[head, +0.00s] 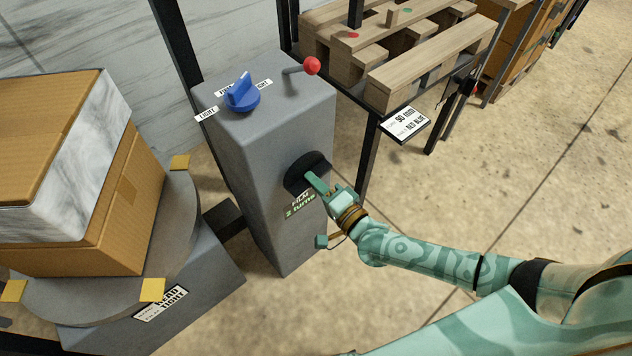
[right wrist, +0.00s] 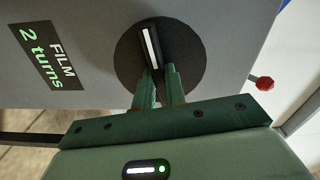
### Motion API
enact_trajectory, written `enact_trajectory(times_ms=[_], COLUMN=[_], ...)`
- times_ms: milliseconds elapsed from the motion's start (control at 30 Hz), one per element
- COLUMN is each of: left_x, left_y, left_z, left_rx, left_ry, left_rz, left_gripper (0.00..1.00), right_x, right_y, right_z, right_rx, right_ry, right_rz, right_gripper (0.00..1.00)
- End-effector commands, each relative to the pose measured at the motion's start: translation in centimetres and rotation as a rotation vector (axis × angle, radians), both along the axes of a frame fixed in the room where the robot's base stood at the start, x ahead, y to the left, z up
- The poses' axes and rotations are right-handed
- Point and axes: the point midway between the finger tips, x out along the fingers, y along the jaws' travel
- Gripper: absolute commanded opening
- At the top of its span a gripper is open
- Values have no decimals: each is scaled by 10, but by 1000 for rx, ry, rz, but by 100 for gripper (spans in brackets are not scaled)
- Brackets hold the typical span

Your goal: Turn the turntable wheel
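The wheel is a black disc (head: 302,163) on the front face of a grey pedestal (head: 262,205); it also shows in the right wrist view (right wrist: 190,60). A dark bar handle with a white stripe (right wrist: 150,45) crosses its face, tilted slightly. My right gripper (head: 314,180) reaches the wheel from the right. In the right wrist view its two green fingers (right wrist: 159,78) are close together at the near end of the bar, one on each side, and look shut on it; exact contact is partly hidden. My left gripper is not in view.
A label (right wrist: 48,57) reads "FILM 2 turns". On the pedestal top are a blue knob (head: 241,93) and a red-tipped lever (head: 312,66). Left, a round turntable (head: 95,307) bears boxes. A pallet (head: 430,65) stands behind on a dark frame. The floor at right is clear.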

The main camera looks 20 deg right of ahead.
Motion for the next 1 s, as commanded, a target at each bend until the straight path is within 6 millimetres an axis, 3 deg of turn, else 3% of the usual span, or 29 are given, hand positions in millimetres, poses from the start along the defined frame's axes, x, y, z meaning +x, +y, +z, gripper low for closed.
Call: enact_trajectory(times_ms=[1000], left_x=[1], left_y=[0], left_z=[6], left_rx=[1], left_ry=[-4], left_rz=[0], left_gripper=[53], right_x=[-1], right_y=[0], right_z=[-1], right_rx=[-110], right_ry=[-38], right_rz=[1], right_gripper=[0])
